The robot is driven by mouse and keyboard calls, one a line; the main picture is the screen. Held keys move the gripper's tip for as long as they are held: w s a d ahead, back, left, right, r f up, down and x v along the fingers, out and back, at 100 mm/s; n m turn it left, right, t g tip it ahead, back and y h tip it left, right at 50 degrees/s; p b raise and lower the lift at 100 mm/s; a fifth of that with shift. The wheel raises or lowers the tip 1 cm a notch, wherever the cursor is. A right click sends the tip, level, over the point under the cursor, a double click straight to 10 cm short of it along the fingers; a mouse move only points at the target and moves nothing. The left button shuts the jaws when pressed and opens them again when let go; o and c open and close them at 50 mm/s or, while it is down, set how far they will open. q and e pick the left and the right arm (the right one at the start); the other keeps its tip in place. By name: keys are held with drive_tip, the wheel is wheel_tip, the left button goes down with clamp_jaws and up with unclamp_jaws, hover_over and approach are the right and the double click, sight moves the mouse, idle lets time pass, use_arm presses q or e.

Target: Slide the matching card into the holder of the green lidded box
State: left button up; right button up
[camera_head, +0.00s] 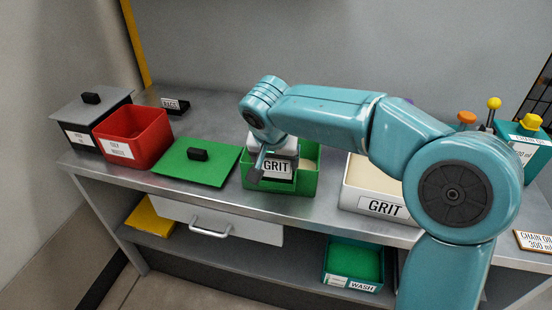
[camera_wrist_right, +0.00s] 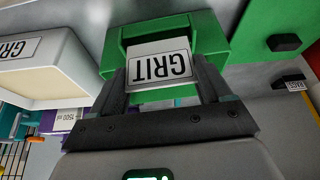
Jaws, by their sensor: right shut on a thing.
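The green box (camera_head: 308,183) stands open near the shelf's front edge, with pale contents showing. Its green lid (camera_head: 175,163) with a black knob lies flat to its left. My right gripper (camera_head: 277,165) is shut on a white card (camera_head: 276,167) reading GRIT, in front of the box's front face. In the right wrist view the card (camera_wrist_right: 158,64) is between my right gripper's (camera_wrist_right: 162,85) dark fingers, with the green box (camera_wrist_right: 215,45) right behind it. I cannot tell whether the card is inside the holder. My left gripper is not in view.
A white bin (camera_head: 352,190) labelled GRIT stands to the right. A red bin (camera_head: 152,155) and a dark lidded box (camera_head: 82,137) stand at the left. A small black holder with a card (camera_head: 174,104) lies behind them. A green tray labelled WASH (camera_head: 338,281) is below.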

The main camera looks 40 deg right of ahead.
drive_tip(key=shift+f+b, duration=0.95)
drive_tip(key=shift+f, duration=0.2)
drive_tip(key=o, duration=0.8)
drive_tip(key=shift+c, duration=0.2)
drive_tip(key=p+v, duration=0.2)
drive_tip(key=v, duration=1.4)
drive_tip(key=w+a+f+n+g+y+p, duration=0.1)
drive_tip(key=a+f+n+y, duration=0.3)
drive_tip(key=f, duration=1)
drive_tip(key=w+a+f+n+g+p, duration=0.15)
drive_tip(key=a+f, duration=0.45)
drive_tip(key=f, duration=0.8)
drive_tip(key=s+a+f+n+y+p, duration=0.1)
drive_tip(key=s+a+f+y, duration=0.2)
drive_tip(key=s+f, duration=1.6)
drive_tip(key=shift+a+f, duration=0.2)
drive_tip(key=shift+a, duration=0.3)
